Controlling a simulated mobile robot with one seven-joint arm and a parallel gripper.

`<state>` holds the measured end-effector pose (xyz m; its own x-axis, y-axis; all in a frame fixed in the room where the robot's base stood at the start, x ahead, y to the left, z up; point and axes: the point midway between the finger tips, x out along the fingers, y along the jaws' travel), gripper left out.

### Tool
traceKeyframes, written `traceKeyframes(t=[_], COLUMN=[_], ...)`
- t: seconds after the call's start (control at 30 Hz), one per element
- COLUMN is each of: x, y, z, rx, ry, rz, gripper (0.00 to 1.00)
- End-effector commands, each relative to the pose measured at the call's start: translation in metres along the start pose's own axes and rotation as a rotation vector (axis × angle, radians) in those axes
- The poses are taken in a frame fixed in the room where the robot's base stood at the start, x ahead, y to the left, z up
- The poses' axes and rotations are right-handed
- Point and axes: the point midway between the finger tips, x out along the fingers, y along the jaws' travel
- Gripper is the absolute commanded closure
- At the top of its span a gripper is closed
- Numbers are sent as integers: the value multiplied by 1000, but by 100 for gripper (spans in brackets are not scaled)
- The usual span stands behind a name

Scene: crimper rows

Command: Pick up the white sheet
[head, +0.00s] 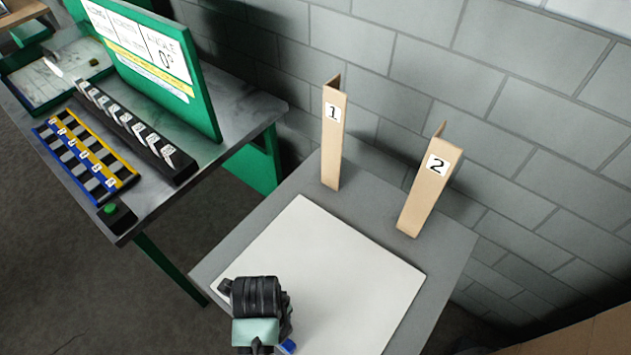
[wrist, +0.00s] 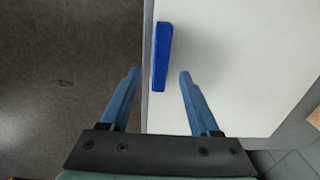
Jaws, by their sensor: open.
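The white sheet (head: 345,265) lies flat on a grey table in the head view. In the wrist view it fills the right half (wrist: 235,60), with its edge running up the picture. A blue bar (wrist: 161,55) sits along that edge. My gripper (wrist: 158,72) is open and empty. Its two blue fingers are on either side of the bar's line, the left one over the floor and the right one over the sheet. In the head view my arm's end hides the sheet's near left part, and the fingers are mostly hidden there.
Two upright cardboard pieces, marked 1 (head: 333,140) and 2 (head: 425,190), stand at the table's back edge near a block wall. The grey table (head: 250,225) is otherwise bare. A workbench (head: 215,155) at left holds a green board (head: 195,90), a blue-yellow rack (head: 75,165) and a black strip of tags.

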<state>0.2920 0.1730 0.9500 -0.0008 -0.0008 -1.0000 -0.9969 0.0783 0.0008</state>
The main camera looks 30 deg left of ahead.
Motion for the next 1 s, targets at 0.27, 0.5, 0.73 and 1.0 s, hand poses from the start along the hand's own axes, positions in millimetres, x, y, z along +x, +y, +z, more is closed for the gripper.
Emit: traceKeyframes(t=[0.27,0.5,0.73,1.0], x=[28,50,51,51], y=[0,0,0,0], z=[8,8,8,8], rx=[-1,0,0,0], ry=[2,-1,-1,-1], rz=[2,-1,-1,-1], gripper=[38,38,38,86])
